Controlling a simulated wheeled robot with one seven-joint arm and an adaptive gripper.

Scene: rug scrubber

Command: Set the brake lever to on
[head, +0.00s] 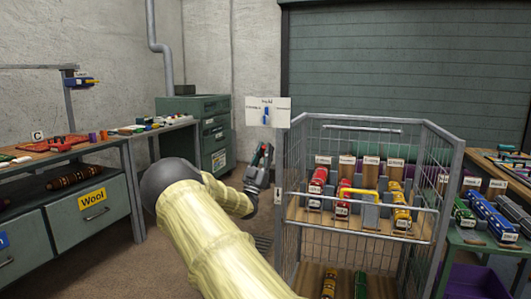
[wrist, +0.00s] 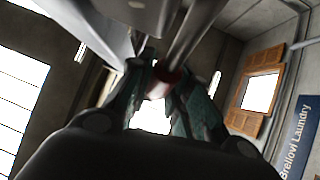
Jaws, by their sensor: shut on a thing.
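My gripper (head: 262,157) is at the left side of the wire cage trolley, below a white card. In the wrist view its two dark green fingers (wrist: 158,90) are closed around the end of a metal rod with a red tip (wrist: 163,83), which looks like the brake lever. The rod runs up and to the right from the fingers. In the head view the lever is mostly hidden by the gripper. The white card (head: 281,104) has small lettering, too small to read surely, and blue marks.
The wire cage trolley (head: 448,185) holds red and yellow items on its shelf. A workbench (head: 112,142) with drawers marked Wool stands left, a green cabinet (head: 214,120) behind it. A green table (head: 470,236) with blue and green items is at right.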

